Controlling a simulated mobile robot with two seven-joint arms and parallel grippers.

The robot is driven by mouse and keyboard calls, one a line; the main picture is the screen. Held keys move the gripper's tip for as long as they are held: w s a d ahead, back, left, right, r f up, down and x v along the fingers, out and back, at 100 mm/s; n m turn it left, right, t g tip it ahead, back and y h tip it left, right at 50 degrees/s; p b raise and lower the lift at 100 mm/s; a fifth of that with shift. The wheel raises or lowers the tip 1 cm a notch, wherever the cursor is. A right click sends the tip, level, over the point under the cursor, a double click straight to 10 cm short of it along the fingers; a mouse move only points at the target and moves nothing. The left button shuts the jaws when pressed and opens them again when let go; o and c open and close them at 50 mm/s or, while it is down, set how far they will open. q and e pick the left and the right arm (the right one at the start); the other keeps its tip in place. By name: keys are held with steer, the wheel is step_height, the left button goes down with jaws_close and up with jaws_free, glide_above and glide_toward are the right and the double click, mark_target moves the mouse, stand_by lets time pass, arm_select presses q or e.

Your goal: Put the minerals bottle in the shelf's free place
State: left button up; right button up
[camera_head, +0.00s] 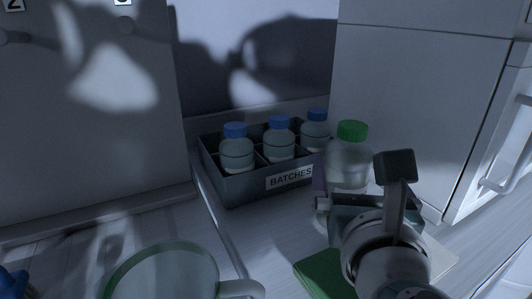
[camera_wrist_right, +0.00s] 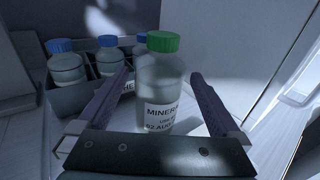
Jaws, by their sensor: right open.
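The minerals bottle (camera_head: 349,160) is clear with a green cap and stands upright to the right of the batches box. In the right wrist view the bottle (camera_wrist_right: 162,85) shows a white label starting "MINERA". My right gripper (camera_head: 357,176) is open, with one finger on each side of the bottle. In the wrist view the right gripper (camera_wrist_right: 160,88) shows gaps between its fingers and the bottle. I cannot make out the shelf's free place in these views. My left gripper is not in view.
A dark divided box (camera_head: 238,190) labelled "BATCHES" holds three blue-capped bottles (camera_head: 279,142). A large pale cabinet (camera_head: 415,90) stands behind and right of the minerals bottle. A round, handled vessel (camera_head: 165,275) is at the front left. A green item (camera_head: 322,276) lies by my right wrist.

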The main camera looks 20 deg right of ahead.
steer(key=shift+x, duration=1.05)
steer(key=x, duration=0.6)
steer(key=shift+r, duration=0.25)
steer(key=shift+s, duration=0.1)
steer(key=shift+c, duration=0.2)
jaws_close()
